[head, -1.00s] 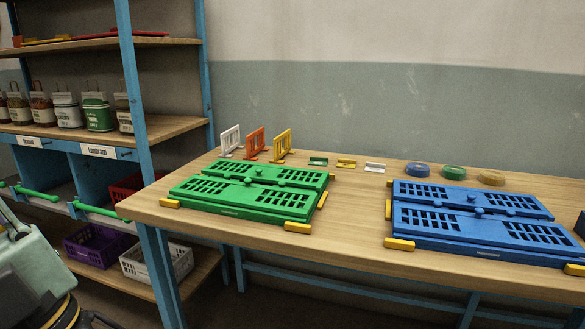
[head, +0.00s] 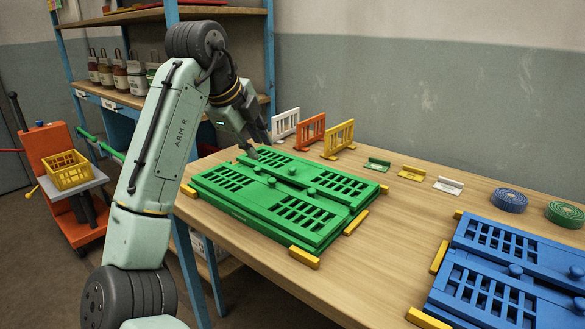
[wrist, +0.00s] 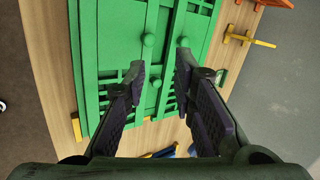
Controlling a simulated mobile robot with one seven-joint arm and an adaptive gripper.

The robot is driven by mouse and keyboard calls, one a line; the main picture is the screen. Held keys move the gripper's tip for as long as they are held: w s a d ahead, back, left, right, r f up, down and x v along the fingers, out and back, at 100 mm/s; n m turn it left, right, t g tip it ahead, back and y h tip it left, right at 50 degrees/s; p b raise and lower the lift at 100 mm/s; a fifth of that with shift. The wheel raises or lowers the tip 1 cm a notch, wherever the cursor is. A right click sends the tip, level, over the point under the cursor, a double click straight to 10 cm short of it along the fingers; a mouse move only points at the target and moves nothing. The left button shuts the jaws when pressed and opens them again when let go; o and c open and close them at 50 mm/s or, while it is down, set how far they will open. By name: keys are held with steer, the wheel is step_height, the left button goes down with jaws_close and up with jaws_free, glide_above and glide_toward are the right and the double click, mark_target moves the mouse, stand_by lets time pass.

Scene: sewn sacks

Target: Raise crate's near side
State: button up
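The green crate (head: 320,234) lies folded flat on the table, with slotted panels and small round knobs on top. It stays level, and its near panel lies down. My gripper (head: 258,147) hangs over the crate's far left part in the head view, fingers pointing down. In the wrist view my gripper (wrist: 158,68) is open, with a gap between the two fingers and nothing held. The green crate (wrist: 110,45) fills the upper middle there, with a knob (wrist: 147,40) just beyond the fingertips. I cannot tell whether the fingers touch the crate.
Yellow blocks, such as one at the front corner (head: 304,258), sit around the crate. White, orange and yellow (head: 338,138) upright frames stand behind it. A folded blue crate (head: 485,272) lies to the right. Small labelled holders (head: 411,173) and coiled rolls (head: 509,200) stand along the back.

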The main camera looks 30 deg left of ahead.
mark_target(271, 179)
steer(key=shift+g, duration=0.3)
steer(key=x, duration=0.3)
steer(key=p+x, duration=0.1)
steer(key=x, duration=0.3)
steer(key=s+x, duration=0.1)
steer(key=x, duration=0.2)
steer(key=shift+w+f, duration=0.2)
steer(key=shift+f, duration=0.35)
jaws_close()
